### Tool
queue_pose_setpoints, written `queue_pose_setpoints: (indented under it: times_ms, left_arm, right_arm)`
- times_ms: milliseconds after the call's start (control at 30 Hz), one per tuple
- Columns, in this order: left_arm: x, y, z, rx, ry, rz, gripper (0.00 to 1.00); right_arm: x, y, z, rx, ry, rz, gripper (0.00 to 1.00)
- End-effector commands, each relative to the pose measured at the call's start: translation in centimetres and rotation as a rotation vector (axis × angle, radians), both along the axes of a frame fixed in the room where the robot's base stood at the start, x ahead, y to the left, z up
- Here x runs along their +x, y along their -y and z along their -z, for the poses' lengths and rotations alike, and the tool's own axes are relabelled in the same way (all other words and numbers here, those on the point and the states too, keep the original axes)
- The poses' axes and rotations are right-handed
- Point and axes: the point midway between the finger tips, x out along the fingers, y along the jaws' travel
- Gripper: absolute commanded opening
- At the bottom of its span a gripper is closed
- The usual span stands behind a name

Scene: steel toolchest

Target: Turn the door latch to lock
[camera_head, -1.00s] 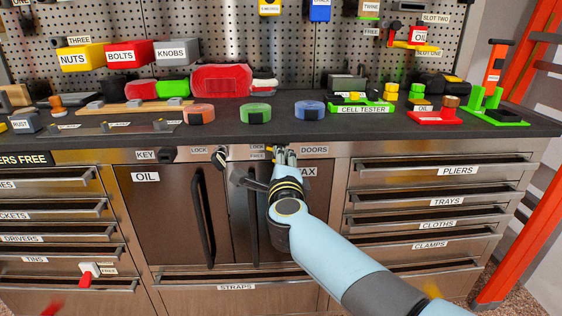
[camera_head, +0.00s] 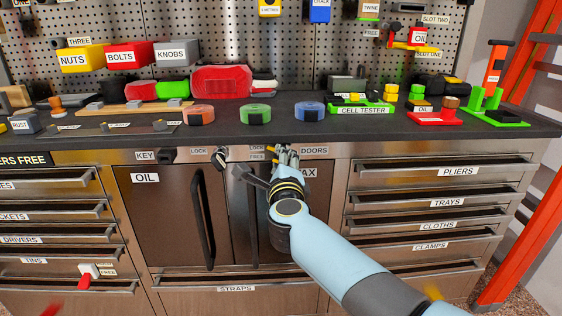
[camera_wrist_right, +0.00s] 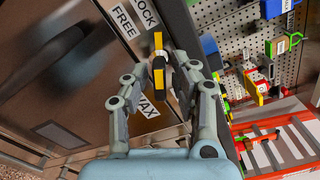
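The door latch (camera_wrist_right: 158,64) shows in the right wrist view as a small black and yellow piece beside the LOCK and FREE labels. My right gripper (camera_wrist_right: 164,62) has its fingers on either side of the latch, with the tips drawn in towards it. I cannot tell whether they press on it. In the head view my right gripper (camera_head: 285,155) is at the top of the WAX door (camera_head: 270,225), right of the small LOCK/FREE label (camera_head: 257,153), and its fingers largely hide the latch. My left gripper is not in view.
A second dark latch (camera_head: 220,155) sits above the OIL door (camera_head: 160,215). Upright black door handles (camera_head: 204,218) stand out from the doors. The worktop edge (camera_head: 330,140) runs just above my right gripper, with tape rolls (camera_head: 309,110) on top. Drawers (camera_head: 440,200) lie to the right.

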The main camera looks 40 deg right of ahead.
Motion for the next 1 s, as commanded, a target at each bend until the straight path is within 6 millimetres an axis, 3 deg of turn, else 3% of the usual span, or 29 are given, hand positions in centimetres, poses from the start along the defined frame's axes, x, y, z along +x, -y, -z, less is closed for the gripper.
queue_pose_setpoints:
  times_ms: [400,800,1000]
  left_arm:
    - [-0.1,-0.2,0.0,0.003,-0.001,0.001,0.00]
    - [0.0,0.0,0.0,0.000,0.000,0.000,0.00]
    - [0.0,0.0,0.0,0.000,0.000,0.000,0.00]
  right_arm:
    - [-0.7,-0.5,0.1,0.000,0.000,-0.001,0.35]
    - [-7.8,-4.8,0.2,0.003,-0.004,0.001,0.35]
    - [-9.8,-6.1,0.1,0.000,-0.002,-0.001,0.35]
